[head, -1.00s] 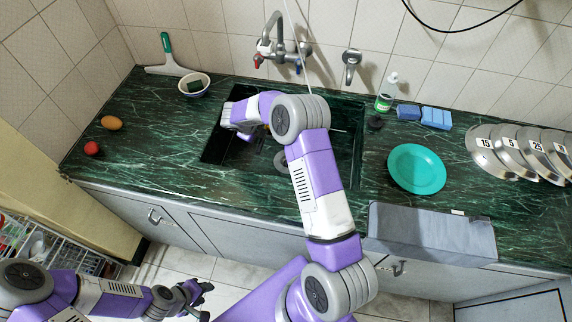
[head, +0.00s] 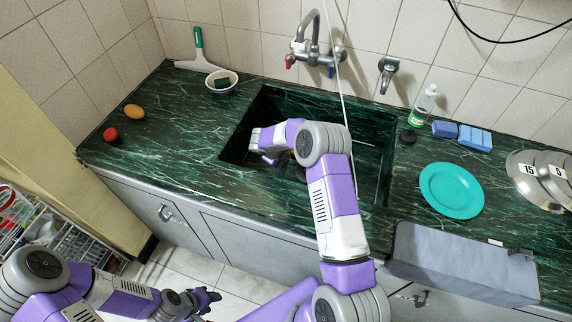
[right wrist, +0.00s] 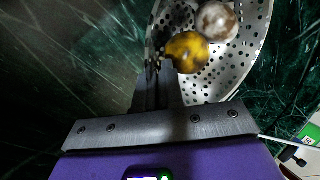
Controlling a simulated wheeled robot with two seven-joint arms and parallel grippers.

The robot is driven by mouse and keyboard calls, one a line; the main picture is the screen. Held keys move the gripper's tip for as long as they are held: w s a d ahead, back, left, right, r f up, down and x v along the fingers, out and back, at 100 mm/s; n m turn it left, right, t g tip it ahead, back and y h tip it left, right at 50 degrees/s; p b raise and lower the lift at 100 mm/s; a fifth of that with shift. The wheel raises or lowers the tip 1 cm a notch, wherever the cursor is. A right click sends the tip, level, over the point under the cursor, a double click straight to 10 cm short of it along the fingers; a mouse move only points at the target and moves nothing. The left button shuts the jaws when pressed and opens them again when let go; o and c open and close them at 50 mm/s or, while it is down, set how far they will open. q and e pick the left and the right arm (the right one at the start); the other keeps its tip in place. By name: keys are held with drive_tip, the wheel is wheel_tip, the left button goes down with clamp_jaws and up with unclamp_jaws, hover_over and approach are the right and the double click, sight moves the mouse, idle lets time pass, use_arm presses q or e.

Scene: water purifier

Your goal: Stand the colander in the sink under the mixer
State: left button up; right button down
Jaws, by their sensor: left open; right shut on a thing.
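A metal colander (right wrist: 212,90) with round holes fills the upper right of the right wrist view. A yellow-brown round item and a pale brown one lie in it. My right gripper (right wrist: 157,72) is shut on its rim. In the head view my right arm reaches over the sink (head: 345,112) and covers most of the colander, so whether it touches the sink floor cannot be told. The mixer (head: 314,50) is on the wall above the sink's back edge. My left gripper (head: 207,299) is open and empty, low in front of the cabinets.
A bowl (head: 222,82) with a green sponge, an egg (head: 134,111) and a red ball-like item (head: 110,134) are left of the sink. A bottle (head: 423,106), blue sponges (head: 462,135), a teal plate (head: 452,190), a grey cloth (head: 463,262) and lids (head: 535,180) are to the right.

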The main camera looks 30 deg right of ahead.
wheel_tip(320, 180, down, 3)
drive_tip(key=shift+f+b, duration=0.15)
drive_tip(key=shift+b, duration=0.4)
drive_tip(key=c, duration=1.7)
unclamp_jaws()
drive_tip(key=shift+f, duration=0.1)
drive_tip(key=o, duration=0.4)
drive_tip(key=shift+o, duration=0.2)
drive_tip(key=p+v, duration=0.3)
drive_tip(key=v, duration=0.9)
drive_tip(key=shift+p, duration=0.35)
